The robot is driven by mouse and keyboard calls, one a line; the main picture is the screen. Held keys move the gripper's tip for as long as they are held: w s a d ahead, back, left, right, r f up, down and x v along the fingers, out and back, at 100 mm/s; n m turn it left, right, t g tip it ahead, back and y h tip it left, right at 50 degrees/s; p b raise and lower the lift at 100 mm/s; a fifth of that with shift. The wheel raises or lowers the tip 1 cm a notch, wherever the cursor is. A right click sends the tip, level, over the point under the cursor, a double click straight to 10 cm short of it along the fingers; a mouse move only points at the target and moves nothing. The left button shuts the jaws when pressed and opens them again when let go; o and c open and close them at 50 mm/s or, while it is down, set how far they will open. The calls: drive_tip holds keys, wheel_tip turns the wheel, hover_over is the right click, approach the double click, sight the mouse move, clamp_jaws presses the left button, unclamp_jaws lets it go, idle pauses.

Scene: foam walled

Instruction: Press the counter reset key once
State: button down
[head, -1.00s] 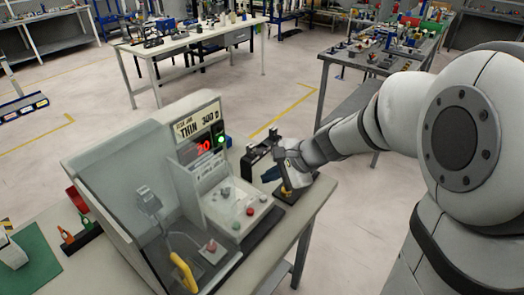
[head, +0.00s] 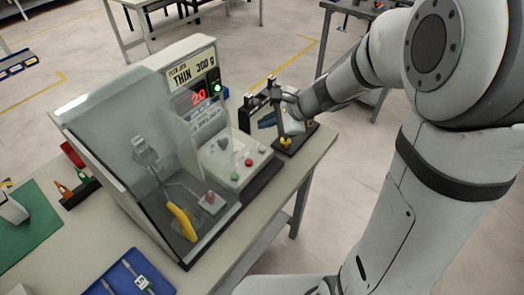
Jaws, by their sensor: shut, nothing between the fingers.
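The test machine has a display panel (head: 196,97) with red digits reading 20, a lit green lamp and a "THIN 300 g" sign. Its sloped light control panel (head: 228,158) carries a grey knob (head: 223,144), a green button (head: 235,176) and red buttons (head: 248,162). I cannot read which of these is the counter reset key. Another red button on a small block (head: 210,198) sits inside the clear guard. My gripper (head: 281,128) is shut and empty, right of the panel, over a black stand; its fingertips are small and hard to make out.
The clear guard (head: 125,130) encloses a yellow handle (head: 182,222). A black stand (head: 297,138) with a yellow knob is beside my gripper. A blue tray (head: 128,275) and a green mat (head: 30,225) lie left on the table. The table's right edge is close.

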wheel_tip(320, 180, down, 6)
drive_tip(key=b, duration=0.4)
drive_tip(key=shift+f+b, duration=0.2)
drive_tip(key=shift+b, duration=0.15)
idle(1.5)
drive_tip(key=shift+f+b, duration=0.35)
drive_tip(key=shift+b, duration=0.1)
drive_tip(key=shift+f+b, duration=0.5)
drive_tip(key=shift+b, duration=0.05)
idle(0.6)
drive_tip(key=shift+r, duration=0.1)
drive_tip(key=shift+r+p, duration=0.7)
drive_tip(key=shift+r, duration=0.15)
wheel_tip(320, 180, up, 5)
drive_tip(key=p, duration=0.4)
